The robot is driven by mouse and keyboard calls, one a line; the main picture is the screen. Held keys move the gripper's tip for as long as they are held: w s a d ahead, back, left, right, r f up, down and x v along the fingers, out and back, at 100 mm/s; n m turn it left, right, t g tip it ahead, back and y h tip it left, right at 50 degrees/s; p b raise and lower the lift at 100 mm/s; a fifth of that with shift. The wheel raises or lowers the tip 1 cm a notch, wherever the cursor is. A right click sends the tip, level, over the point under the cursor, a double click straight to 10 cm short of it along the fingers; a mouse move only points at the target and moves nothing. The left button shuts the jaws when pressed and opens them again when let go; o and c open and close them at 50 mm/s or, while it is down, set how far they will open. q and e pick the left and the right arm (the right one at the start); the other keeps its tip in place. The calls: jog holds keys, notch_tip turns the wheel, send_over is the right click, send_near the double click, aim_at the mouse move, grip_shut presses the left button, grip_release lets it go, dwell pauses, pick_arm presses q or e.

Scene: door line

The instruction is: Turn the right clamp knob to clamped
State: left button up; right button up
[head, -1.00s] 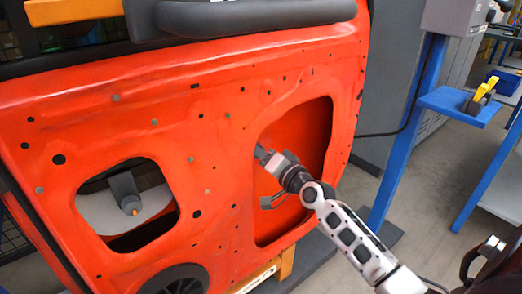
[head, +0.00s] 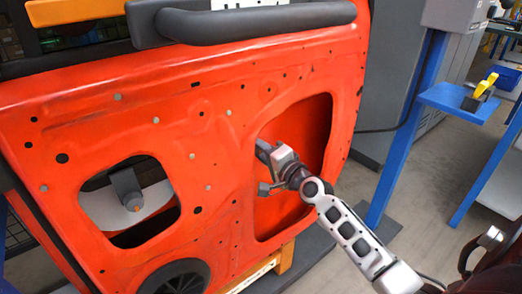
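The right clamp knob cannot be made out clearly; my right gripper covers part of the door's right opening (head: 318,130). My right gripper (head: 266,170) is at this opening, its fingers spread apart, one above and one below, pointing left. A dark grey piece shows at the upper finger; I cannot tell if it belongs to the gripper or a clamp. A grey clamp-like part with a round knob (head: 132,202) shows inside the left opening of the red door (head: 225,150). My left gripper is not in view.
A dark grey bar (head: 255,22) runs along the door's top. A blue stand (head: 405,130) with a shelf holding a yellow-handled tool (head: 484,86) stands to the right. An orange support (head: 268,268) is below the door. Open floor lies between the blue posts.

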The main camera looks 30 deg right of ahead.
jog(key=o, duration=1)
jog(key=shift+c, duration=0.2)
pick_arm(q)
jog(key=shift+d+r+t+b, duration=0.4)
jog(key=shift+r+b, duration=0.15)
jog(key=shift+b, duration=0.25)
pick_arm(e)
jog(key=s+d, duration=0.1)
jog(key=s, duration=1.5)
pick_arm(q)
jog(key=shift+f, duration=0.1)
pick_arm(e)
jog(key=shift+d, duration=0.1)
